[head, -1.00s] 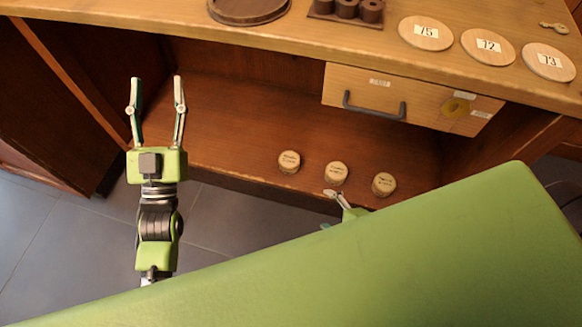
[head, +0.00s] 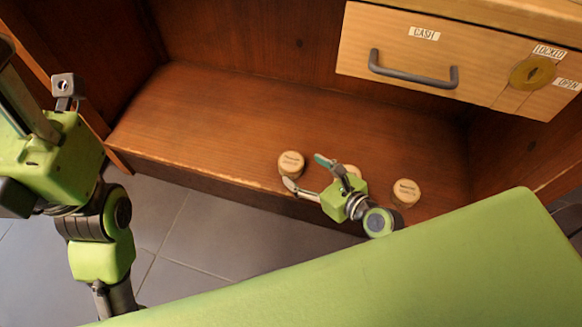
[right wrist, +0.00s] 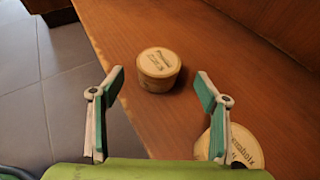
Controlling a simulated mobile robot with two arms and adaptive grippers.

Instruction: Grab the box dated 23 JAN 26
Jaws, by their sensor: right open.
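Three small round boxes with handwritten lids stand on the wooden shelf: a left box (head: 291,162), a middle box (head: 352,171) partly hidden by my right gripper, and a right box (head: 406,190). The dates are too small or blurred to read. My right gripper (head: 305,172) is open and empty, its fingers pointing toward the left box. In the right wrist view one box (right wrist: 158,68) sits ahead between the open fingers (right wrist: 160,78), and another (right wrist: 230,148) is partly hidden at the lower right. My left gripper (head: 40,150) is at the left edge, its fingertips unclear.
A drawer (head: 400,88) with a dark handle (head: 412,72) and a brass lock plate (head: 532,73) overhangs the shelf (head: 220,120). The shelf is bare left of the boxes. Grey floor tiles (head: 190,220) lie in front.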

